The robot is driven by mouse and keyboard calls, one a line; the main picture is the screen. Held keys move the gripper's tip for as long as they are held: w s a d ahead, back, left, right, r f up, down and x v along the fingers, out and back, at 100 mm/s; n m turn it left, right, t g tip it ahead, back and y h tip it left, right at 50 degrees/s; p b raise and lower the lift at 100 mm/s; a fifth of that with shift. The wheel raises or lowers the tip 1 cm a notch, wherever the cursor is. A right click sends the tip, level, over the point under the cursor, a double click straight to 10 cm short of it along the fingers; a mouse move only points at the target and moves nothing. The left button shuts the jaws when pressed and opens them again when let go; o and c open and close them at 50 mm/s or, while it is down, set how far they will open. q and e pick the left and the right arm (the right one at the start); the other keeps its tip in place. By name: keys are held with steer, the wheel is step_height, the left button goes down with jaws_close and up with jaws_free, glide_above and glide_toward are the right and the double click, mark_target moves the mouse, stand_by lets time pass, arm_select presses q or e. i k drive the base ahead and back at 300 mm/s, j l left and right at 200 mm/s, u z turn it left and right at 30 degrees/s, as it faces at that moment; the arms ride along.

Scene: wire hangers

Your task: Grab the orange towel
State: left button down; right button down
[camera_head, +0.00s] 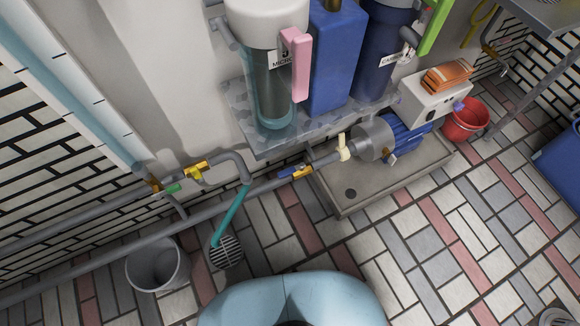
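The orange towel (447,76) lies folded on top of a white box (432,104) at the upper right, above the blue pump motor. It looks like a small stack of folds, and nothing is touching it from above. Neither of my grippers shows in the head view.
A blue pump (385,138) sits on a concrete plinth (345,200), with a red bucket (465,120) to its right. Filter housings (272,90) and a blue container (334,60) stand on a grey shelf left of the towel. Pipes run along the wall. Tiled floor in front is open.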

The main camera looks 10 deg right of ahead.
mark_target(440, 79)
steer(key=z, duration=1.35)
